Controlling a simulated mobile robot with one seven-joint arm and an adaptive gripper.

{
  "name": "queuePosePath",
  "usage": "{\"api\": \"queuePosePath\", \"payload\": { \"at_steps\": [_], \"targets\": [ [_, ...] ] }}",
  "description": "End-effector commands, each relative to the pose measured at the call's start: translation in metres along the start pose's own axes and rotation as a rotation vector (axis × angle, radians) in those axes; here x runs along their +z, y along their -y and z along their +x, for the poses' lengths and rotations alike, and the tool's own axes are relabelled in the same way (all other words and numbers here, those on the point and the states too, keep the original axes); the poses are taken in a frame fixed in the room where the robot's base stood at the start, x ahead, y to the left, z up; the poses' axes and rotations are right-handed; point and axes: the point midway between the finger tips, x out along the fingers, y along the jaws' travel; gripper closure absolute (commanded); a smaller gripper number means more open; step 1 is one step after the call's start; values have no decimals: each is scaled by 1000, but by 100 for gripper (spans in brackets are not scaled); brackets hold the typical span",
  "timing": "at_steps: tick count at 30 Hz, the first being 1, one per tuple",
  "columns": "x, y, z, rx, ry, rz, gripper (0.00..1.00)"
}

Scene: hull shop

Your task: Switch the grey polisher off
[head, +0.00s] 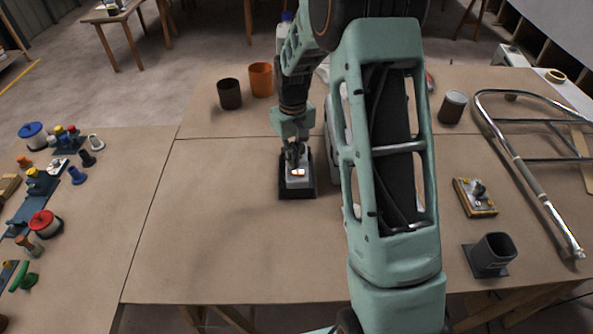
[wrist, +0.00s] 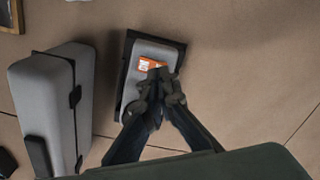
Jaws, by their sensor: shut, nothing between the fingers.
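A grey box-like unit, which I take for the grey polisher (head: 298,186), sits on a black base on the bench. It also shows in the wrist view (wrist: 138,93). A small orange and white switch (head: 298,173) is on its top; in the wrist view the switch (wrist: 148,64) lies right at my fingertips and is partly covered by them. My gripper (head: 295,158) is shut and empty, pointing down over the unit. I cannot tell whether the fingertips touch the switch, nor which way it is set.
A grey case with black latches (wrist: 48,105) stands close left of the unit in the wrist view. A metal rail frame (head: 520,170), dark grey holder (head: 492,255) and small box (head: 474,197) lie right.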

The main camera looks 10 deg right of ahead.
Motion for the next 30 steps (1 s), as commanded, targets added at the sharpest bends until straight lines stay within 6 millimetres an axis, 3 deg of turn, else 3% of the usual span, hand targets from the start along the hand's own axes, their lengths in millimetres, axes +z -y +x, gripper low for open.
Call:
{"api": "queuePosePath", "payload": {
  "at_steps": [30],
  "targets": [
    [0, 0, 16, 0, 0, 0, 100]
  ]
}}
